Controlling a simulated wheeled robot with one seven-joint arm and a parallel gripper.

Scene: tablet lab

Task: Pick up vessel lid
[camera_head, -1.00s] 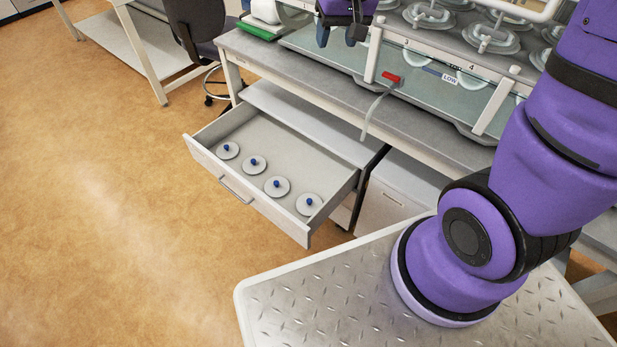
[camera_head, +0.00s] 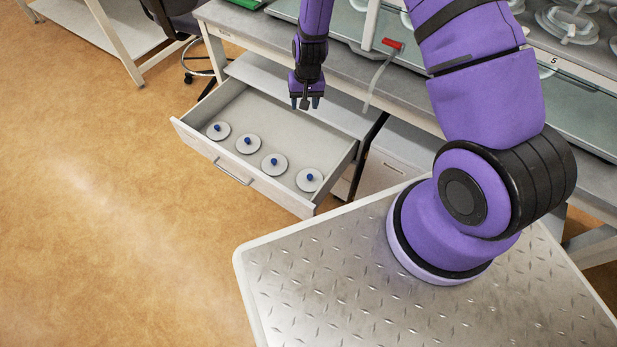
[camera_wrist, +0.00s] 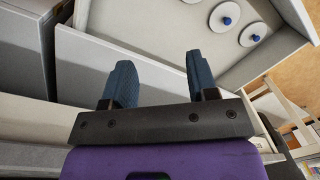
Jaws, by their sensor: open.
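Several round grey lids with blue knobs lie in a row along the front of the open drawer (camera_head: 262,112). They are the left lid (camera_head: 218,131), the second lid (camera_head: 248,144), the third lid (camera_head: 274,164) and the right lid (camera_head: 309,179). My gripper (camera_head: 305,104) is open and empty, pointing down above the back right part of the drawer, apart from the lids. In the wrist view, my gripper (camera_wrist: 160,85) shows its two blue fingers spread, with two lids (camera_wrist: 224,17) (camera_wrist: 253,34) whole and a third cut off at the top edge.
The workbench (camera_head: 345,70) stands behind the drawer, with a red-handled lever (camera_head: 392,44) at its edge, right of my gripper. A chair (camera_head: 180,25) is at the back left. The floor (camera_head: 110,200) left of the drawer is clear.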

